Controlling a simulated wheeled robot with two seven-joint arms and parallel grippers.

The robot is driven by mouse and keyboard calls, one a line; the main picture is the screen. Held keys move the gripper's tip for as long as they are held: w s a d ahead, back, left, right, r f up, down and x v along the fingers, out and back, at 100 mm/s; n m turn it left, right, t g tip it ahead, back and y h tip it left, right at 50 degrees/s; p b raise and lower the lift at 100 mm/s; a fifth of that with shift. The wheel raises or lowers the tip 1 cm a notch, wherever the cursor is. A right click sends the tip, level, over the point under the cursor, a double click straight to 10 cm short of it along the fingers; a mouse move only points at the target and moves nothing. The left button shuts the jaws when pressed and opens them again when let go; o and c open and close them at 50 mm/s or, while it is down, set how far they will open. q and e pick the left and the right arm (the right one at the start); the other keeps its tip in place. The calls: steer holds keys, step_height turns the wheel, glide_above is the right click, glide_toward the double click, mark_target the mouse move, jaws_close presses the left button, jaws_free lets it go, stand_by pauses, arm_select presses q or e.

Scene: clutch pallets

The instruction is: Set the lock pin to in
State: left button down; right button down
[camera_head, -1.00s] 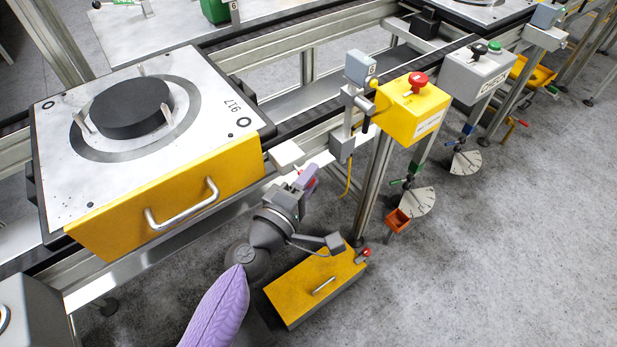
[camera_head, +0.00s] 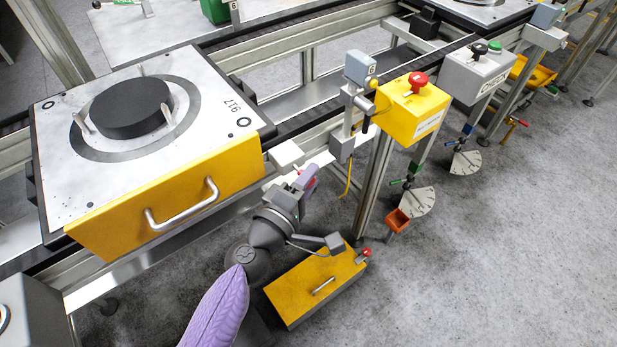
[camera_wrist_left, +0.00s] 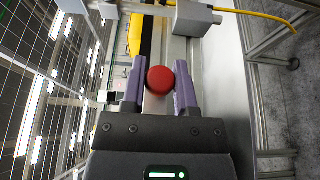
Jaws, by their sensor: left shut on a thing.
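The red round knob (camera_wrist_left: 160,80), which looks like the lock pin's head, sits between the two purple fingers of my left gripper (camera_wrist_left: 159,88) in the left wrist view. The fingers are shut on it from both sides. In the head view my left gripper (camera_head: 304,180) is at the front rail, just right of the yellow-fronted pallet (camera_head: 130,230). Only a little red shows there beside the fingers. The pin's shaft is hidden, so how deep it sits cannot be told. My right gripper is not in view.
A small grey block (camera_head: 286,155) is on the rail just behind the gripper. A grey sensor post (camera_head: 350,110) and a yellow box with a red button (camera_head: 412,110) stand to the right.

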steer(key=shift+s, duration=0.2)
arm_select(q)
steer(key=shift+w+a+f+b, duration=0.1)
steer(key=shift+w+a+b, duration=0.2)
steer(key=shift+w+a, duration=0.3)
steer(key=shift+w, duration=0.15)
steer(key=shift+c, duration=2.2)
jaws_free()
steer(key=shift+w, duration=0.1)
steer(key=shift+o, duration=0.2)
steer(key=shift+s+a, duration=0.15)
steer(key=shift+s, duration=0.1)
steer(key=b+v, duration=0.1)
steer(key=v, duration=0.8)
steer(key=shift+s, duration=0.2)
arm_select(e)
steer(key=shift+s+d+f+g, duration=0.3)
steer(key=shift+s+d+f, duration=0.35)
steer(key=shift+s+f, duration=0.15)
